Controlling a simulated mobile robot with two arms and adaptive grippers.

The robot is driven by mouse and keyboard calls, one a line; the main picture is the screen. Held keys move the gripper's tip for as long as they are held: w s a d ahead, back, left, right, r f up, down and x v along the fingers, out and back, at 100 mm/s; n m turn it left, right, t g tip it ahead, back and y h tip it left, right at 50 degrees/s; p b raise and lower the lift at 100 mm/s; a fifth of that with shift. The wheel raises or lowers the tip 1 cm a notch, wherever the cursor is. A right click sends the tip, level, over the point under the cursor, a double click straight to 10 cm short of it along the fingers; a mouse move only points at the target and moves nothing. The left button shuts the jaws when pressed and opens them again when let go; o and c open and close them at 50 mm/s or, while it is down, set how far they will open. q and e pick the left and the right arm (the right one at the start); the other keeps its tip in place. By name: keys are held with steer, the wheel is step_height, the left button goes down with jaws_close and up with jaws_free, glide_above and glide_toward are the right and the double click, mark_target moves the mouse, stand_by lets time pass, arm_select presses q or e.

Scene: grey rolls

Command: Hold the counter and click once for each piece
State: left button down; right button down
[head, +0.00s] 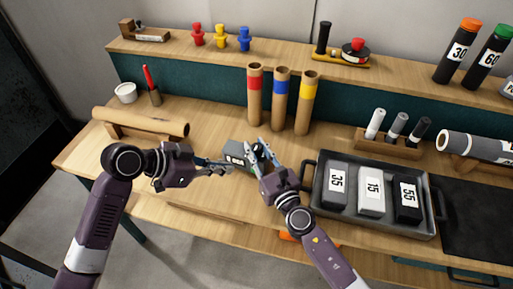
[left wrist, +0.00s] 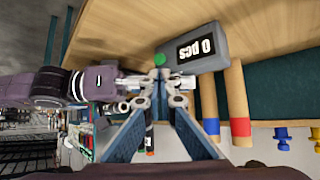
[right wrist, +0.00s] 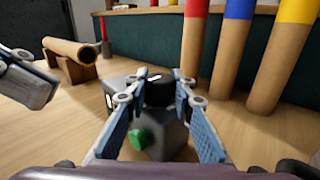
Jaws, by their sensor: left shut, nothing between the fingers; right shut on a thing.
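The grey counter (head: 236,153) is at the middle of the bench. In the left wrist view the counter (left wrist: 205,50) has a display reading "0 pcs" and a green button (left wrist: 160,60). My right gripper (head: 257,146) is shut on the counter; in the right wrist view the counter (right wrist: 168,140) sits between the fingers, its green button (right wrist: 138,138) facing me. My left gripper (head: 232,169) is shut and empty beside the counter. In the left wrist view its tips (left wrist: 160,78) appear just by the button; contact cannot be told.
A dark tray (head: 437,203) at right holds blocks marked 35, 15 and 55. Behind stand three tubes banded red, blue and yellow (head: 305,105). Red, yellow and blue pegs (head: 220,38) stand on the shelf. A brown roll (head: 140,121) lies at left. The bench's front left is clear.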

mark_target(246, 157)
stand_by(0.8)
arm_select(q)
steer(key=shift+n+t, duration=0.5)
steer(key=shift+n, duration=0.3)
steer(key=s+f, duration=0.2)
steer(key=s+d+f, duration=0.1)
steer(key=s+f, duration=0.1)
steer(key=s+d+f, duration=0.1)
steer(key=s+f, duration=0.1)
steer(key=s, duration=0.1)
steer(key=shift+d+f, duration=0.15)
steer(key=shift+s+f, duration=0.3)
steer(key=shift+s, duration=0.2)
steer(key=shift+w, duration=0.15)
steer(key=shift+w+d, duration=0.6)
steer(key=shift+w, duration=0.7)
steer(key=shift+w+d, duration=0.6)
steer(key=shift+w, duration=0.75)
steer(key=shift+w+d, duration=0.6)
steer(key=shift+w, duration=0.7)
steer(key=shift+w, duration=0.1)
steer(key=shift+w+d, duration=0.2)
steer(key=shift+w, duration=0.05)
